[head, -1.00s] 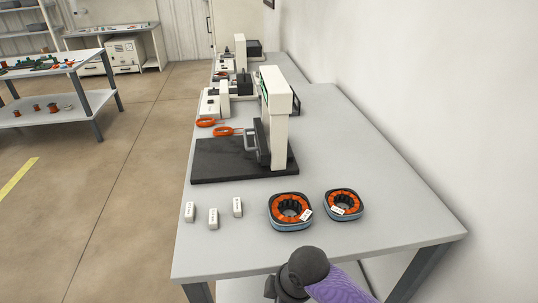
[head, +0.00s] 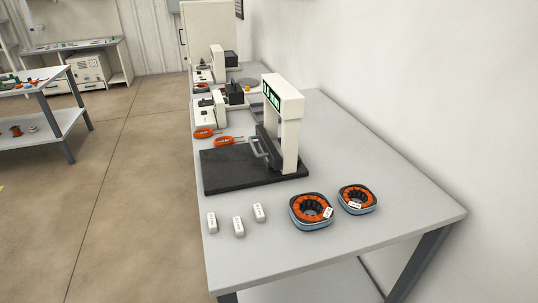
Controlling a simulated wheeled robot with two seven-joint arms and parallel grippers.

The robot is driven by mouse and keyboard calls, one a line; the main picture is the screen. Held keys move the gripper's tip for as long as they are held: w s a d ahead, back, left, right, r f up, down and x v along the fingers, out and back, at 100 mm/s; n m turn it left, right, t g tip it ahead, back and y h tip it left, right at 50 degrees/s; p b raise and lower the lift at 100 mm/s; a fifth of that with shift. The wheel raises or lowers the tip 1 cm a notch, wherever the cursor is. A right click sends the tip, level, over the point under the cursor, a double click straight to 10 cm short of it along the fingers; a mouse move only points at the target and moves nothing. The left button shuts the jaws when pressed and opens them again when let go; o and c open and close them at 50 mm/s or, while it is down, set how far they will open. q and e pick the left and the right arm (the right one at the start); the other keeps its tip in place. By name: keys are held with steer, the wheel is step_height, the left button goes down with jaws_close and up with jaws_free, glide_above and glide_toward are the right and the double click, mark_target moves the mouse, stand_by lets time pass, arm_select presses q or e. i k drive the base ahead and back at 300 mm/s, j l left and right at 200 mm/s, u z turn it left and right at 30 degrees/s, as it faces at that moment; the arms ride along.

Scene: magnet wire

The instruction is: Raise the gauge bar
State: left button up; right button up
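The gauge stands on the table, a white column (head: 288,140) with a green display (head: 271,97) near its top, on a black base plate (head: 230,170). Its grey bar, with a loop handle (head: 258,147), sits low on the column's left side, just above the plate. How large the gap under the bar is, I cannot tell. Neither of my grippers is in the head view.
Two orange-and-black wound rings (head: 311,211) with white tags sit at the front right. Several small white labelled blocks (head: 238,227) stand at the front left. Orange-handled tools (head: 224,141) lie behind the plate. A wall runs along the right side.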

mark_target(270, 150)
steer(key=j+z, duration=0.6)
steer(key=z, duration=0.2)
steer(key=k+j+z, duration=0.1)
steer(key=j+z, duration=0.15)
steer(key=z, duration=0.15)
steer(key=k+j+z, duration=0.1)
steer(key=j+z, duration=0.15)
steer(key=z, duration=0.15)
